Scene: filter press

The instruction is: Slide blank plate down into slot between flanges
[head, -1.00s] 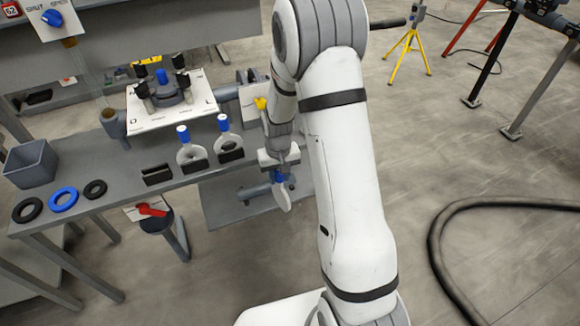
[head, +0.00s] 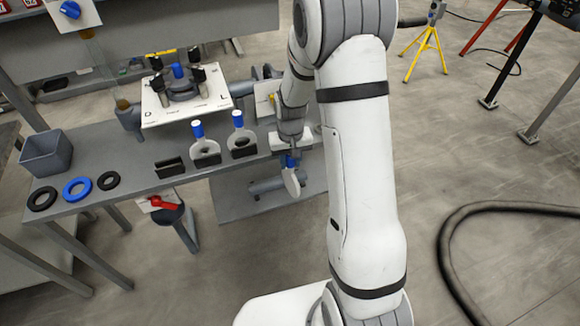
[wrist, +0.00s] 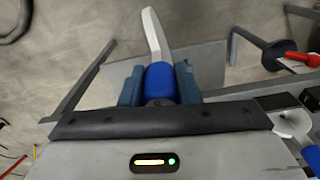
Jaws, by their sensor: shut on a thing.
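My gripper (head: 291,158) is shut on the blue handle of a pale plate (head: 292,182), which hangs below the jaws off the right end of the grey bench. In the wrist view the blue handle (wrist: 160,82) sits between the two jaws, and the plate (wrist: 154,34) shows edge-on and slightly tilted beyond it. Grey flange-like discs (head: 250,76) stand behind the bench, partly hidden by my arm. The slot between flanges cannot be made out. The plate is apart from these discs.
On the bench (head: 120,160) are two blue-handled ring plates (head: 206,148) in black holders, an empty black holder (head: 170,168), several rings (head: 77,188) and a grey bin (head: 46,153). A white board with a clamp (head: 190,105) stands behind. A red-handled valve (head: 165,203) is below the bench edge.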

